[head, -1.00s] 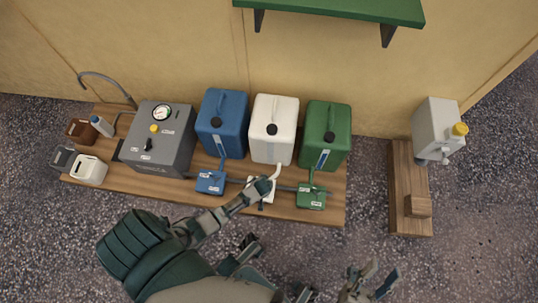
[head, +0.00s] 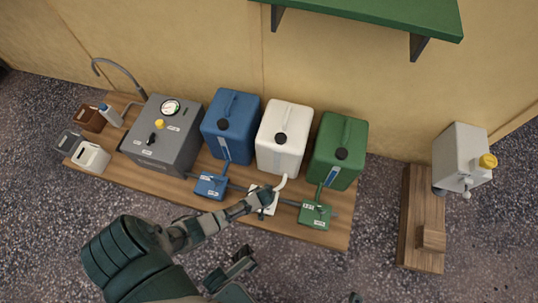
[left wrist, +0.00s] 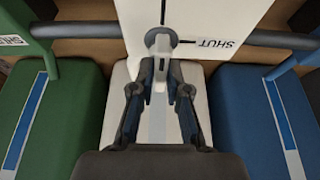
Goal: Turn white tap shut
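The white tap (head: 262,199) sits on a small white plate in front of the white canister (head: 284,138). In the left wrist view, the tap (left wrist: 160,45) is pale, with a round hub on a dark pipe. The word SHUT is on its plate to the right of the hub. My left gripper (left wrist: 161,70) has its fingertips close on both sides of the tap's handle; it also shows in the head view (head: 266,196). Whether both fingers press on the handle is not clear. Only a dark scrap, perhaps of my right gripper (head: 355,298), shows at the bottom edge.
A blue tap (head: 211,186) and a green tap (head: 315,214) flank the white one, before blue and green canisters. A grey gauge box (head: 160,150) stands left. A grey container (head: 460,155) stands right, by a separate wooden board. A green shelf (head: 370,12) overhangs the back.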

